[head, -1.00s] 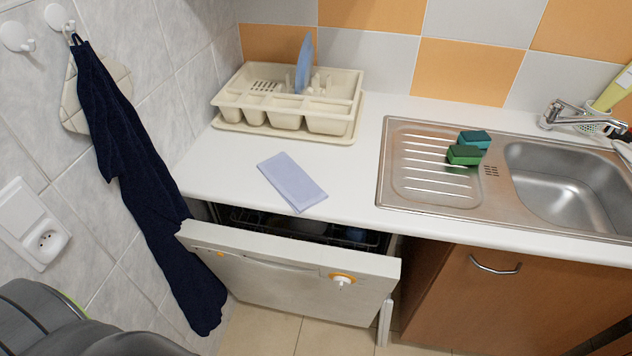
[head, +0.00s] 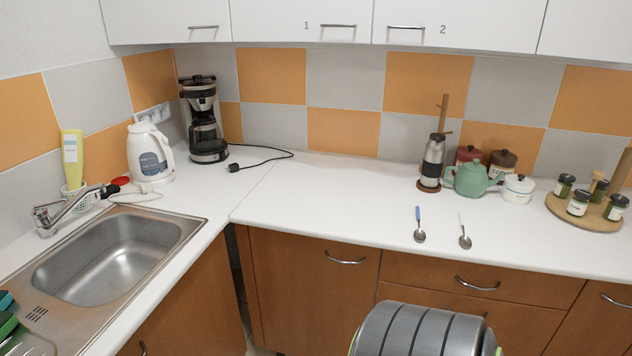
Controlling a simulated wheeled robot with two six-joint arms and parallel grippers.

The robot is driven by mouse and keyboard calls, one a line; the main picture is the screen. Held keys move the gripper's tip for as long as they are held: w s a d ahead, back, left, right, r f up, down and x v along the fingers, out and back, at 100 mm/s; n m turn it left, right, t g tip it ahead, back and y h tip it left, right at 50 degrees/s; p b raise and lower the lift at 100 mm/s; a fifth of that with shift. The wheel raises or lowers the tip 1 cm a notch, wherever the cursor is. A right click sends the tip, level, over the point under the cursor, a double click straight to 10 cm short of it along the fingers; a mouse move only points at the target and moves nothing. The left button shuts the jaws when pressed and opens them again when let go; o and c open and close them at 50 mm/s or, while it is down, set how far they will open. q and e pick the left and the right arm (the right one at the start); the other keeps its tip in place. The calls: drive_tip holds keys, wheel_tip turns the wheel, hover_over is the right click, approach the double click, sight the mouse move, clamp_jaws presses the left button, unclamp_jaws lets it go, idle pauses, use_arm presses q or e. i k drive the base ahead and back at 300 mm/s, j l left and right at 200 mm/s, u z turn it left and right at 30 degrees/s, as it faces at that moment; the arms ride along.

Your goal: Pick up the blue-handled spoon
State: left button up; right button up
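The blue-handled spoon (head: 418,224) lies on the white counter (head: 320,205), its blue handle pointing to the back wall and its metal bowl near the front edge. A second spoon (head: 463,232) with a white handle lies just right of it, apart from it. Neither of my grippers shows in the head view. A grey ribbed part, probably mine, shows at the bottom, in front of the drawers and below the spoons.
A green teapot (head: 472,179), a steel flask (head: 432,162) and a white sugar pot (head: 517,188) stand behind the spoons. A round wooden tray (head: 566,211) with jars is at right. The kettle (head: 150,155), coffee maker (head: 203,120) and sink (head: 105,256) are left. The counter left of the spoons is clear.

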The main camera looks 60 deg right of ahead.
sight(420, 234)
drive_tip(key=z, duration=2.7)
drive_tip(key=u, duration=3.55)
drive_tip(key=z, duration=3.35)
